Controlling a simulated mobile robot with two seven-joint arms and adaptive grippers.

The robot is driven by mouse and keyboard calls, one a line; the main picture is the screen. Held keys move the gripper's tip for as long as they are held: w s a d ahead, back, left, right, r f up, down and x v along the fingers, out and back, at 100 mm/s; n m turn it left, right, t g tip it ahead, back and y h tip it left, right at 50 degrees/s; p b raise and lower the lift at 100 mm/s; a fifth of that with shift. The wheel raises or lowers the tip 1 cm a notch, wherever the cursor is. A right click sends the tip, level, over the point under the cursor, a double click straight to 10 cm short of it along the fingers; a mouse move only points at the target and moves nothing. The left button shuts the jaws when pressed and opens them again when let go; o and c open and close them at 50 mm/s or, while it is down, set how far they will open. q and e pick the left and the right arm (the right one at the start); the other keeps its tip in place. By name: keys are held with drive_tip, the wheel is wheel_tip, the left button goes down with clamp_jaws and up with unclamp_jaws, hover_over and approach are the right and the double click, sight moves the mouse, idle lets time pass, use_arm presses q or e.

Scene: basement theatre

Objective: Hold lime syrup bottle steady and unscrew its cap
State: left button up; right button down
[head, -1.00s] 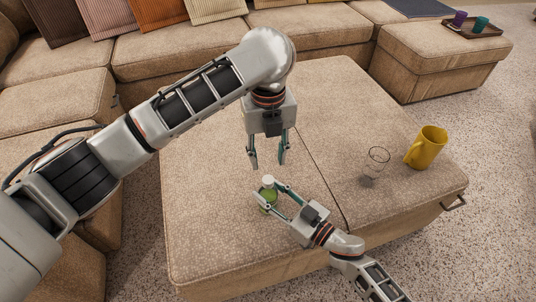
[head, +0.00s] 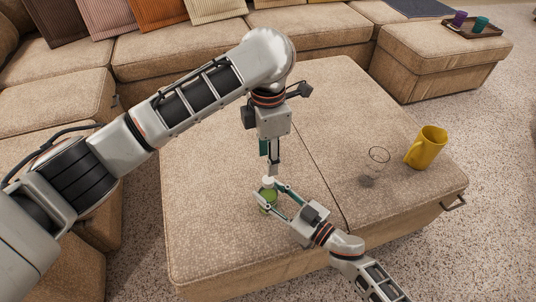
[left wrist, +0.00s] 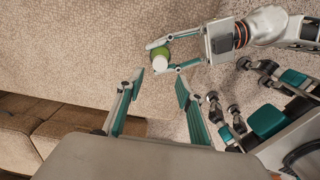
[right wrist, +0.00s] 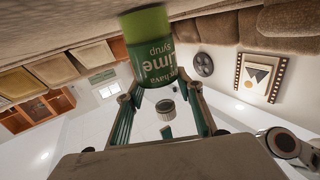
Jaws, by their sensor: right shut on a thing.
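The lime syrup bottle (head: 268,200) is green and stands upright on the large tan ottoman (head: 210,240). Its white cap (head: 268,181) is on top, and it also shows in the left wrist view (left wrist: 160,64). My right gripper (head: 266,193) is shut on the bottle's body from the right. The bottle's label reads "lime syrup" upside down in the right wrist view (right wrist: 150,60). My left gripper (head: 273,168) points down just above the cap. In the left wrist view its fingers (left wrist: 160,82) are apart with nothing between them, and the cap lies just beyond their tips.
A clear glass (head: 377,160) and a yellow mug (head: 427,148) stand on the ottoman's right side. A tray (head: 474,29) with purple and teal cups lies on the sofa seat at the far right. The ottoman's left part is clear.

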sight(268, 179)
use_arm(q)
drive_tip(key=shift+f, duration=4)
clamp_jaws()
